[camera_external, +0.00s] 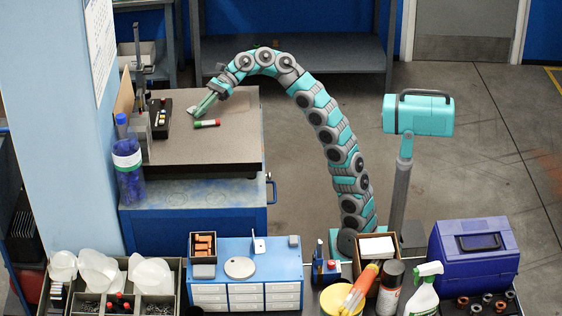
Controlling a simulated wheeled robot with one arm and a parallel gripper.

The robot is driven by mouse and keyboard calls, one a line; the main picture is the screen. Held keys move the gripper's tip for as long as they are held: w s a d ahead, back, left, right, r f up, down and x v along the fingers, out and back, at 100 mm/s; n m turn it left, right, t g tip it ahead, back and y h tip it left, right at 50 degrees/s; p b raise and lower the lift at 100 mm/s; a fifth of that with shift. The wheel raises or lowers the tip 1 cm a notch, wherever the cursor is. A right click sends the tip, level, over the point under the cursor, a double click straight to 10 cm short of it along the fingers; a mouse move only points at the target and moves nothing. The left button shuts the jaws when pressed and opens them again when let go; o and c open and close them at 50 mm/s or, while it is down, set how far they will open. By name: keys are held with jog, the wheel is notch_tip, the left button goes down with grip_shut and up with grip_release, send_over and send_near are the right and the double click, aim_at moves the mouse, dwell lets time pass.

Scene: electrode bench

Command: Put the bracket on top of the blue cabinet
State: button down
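The blue cabinet (272,262) with white drawers stands at the front centre. On its top, a small pale upright piece (258,245) looks like an angled bracket, though it is too small to be sure. My gripper (203,106) is far from it, low over the grey-topped workbench (215,150) at the upper left, pointing down and left. A small greyish piece (194,111) shows at its fingertips; I cannot tell whether it is held or is the bracket. The finger opening is not clear.
A black box (160,118) and a blue bottle (128,165) stand at the bench's left. The cabinet top also carries an orange-filled tray (203,258), a round disc (240,267) and a grey block (294,241).

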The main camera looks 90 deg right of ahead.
jog(key=c, duration=1.5)
grip_release()
jog(key=shift+f+b, duration=0.2)
jog(key=shift+b, duration=0.1)
jog(key=shift+c, duration=0.2)
jog(key=o, duration=0.5)
jog(key=shift+c, duration=0.2)
jog(key=shift+s+d+r+p, duration=0.1)
jog(key=shift+r+p, duration=0.25)
jog(key=shift+p, duration=0.05)
jog(key=v, duration=1)
jog(key=shift+d+f, duration=0.1)
jog(key=shift+d, duration=0.05)
jog(key=shift+o, duration=0.5)
jog(key=shift+v, duration=0.8)
